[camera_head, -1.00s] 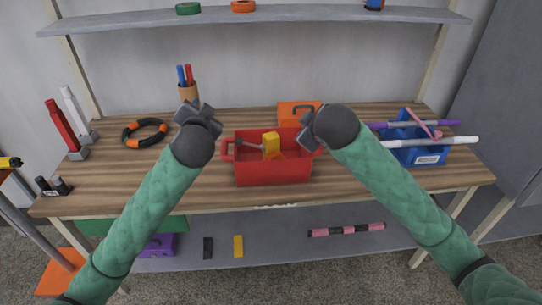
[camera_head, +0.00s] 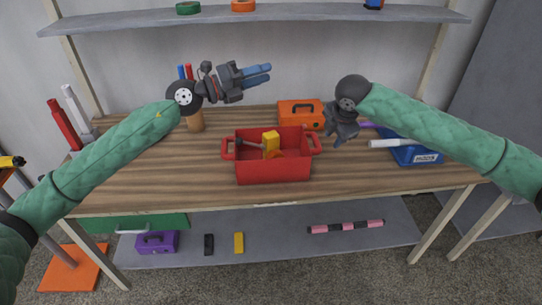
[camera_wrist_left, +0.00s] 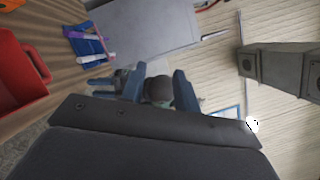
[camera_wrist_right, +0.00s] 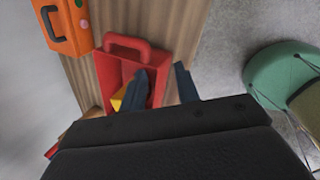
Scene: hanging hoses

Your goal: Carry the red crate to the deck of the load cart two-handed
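The red crate (camera_head: 273,174) stands upright on the wooden bench, with a handle at each end and a yellow item and a hammer inside. My left gripper (camera_head: 264,75) is open and empty, raised behind and above the crate, its blue fingers pointing right. The crate also shows at the left of the left wrist view (camera_wrist_left: 18,75). My right gripper (camera_head: 338,140) is tilted down beside the crate's right handle, apart from it. In the right wrist view its fingers (camera_wrist_right: 160,85) are spread, with the crate (camera_wrist_right: 158,58) beyond them. An orange flat panel (camera_head: 72,270), possibly the cart deck, shows low at left.
An orange toolbox (camera_head: 299,112) sits behind the crate, and a blue bin (camera_head: 415,157) with tubes stands right. A pen cup (camera_head: 194,120) is partly hidden behind my left arm. The grey upper shelf (camera_head: 320,13) spans the back. Bench space left of the crate is clear.

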